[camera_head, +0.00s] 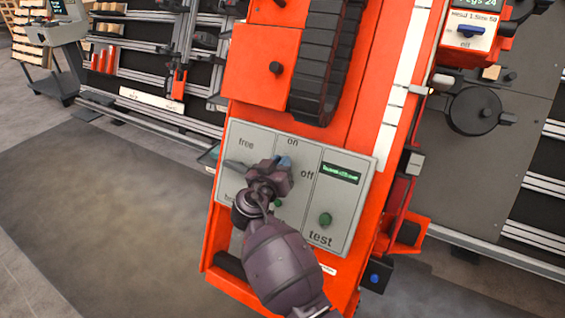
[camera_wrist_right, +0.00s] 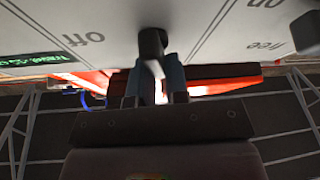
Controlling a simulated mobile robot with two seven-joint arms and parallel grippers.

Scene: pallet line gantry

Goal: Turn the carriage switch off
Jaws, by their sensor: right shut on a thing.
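The carriage switch (camera_wrist_right: 152,42) is a dark knob on the grey control panel (camera_head: 345,180), in the middle section with the printed words "on" and "off". My right gripper (camera_head: 284,162) is in front of this section and hides most of the switch in the head view. In the right wrist view, my right gripper (camera_wrist_right: 158,72) has its blue-grey fingertips closed on either side of the dark knob. Which label the knob points to cannot be told. My left gripper is in neither view.
A grey lever (camera_head: 236,166) sits under the word "free" to the left. A green button (camera_head: 325,219) marked "test" and a small green-lit display (camera_head: 341,173) are on the right. The panel is on an orange column (camera_head: 255,60). Open floor (camera_head: 100,200) lies to the left.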

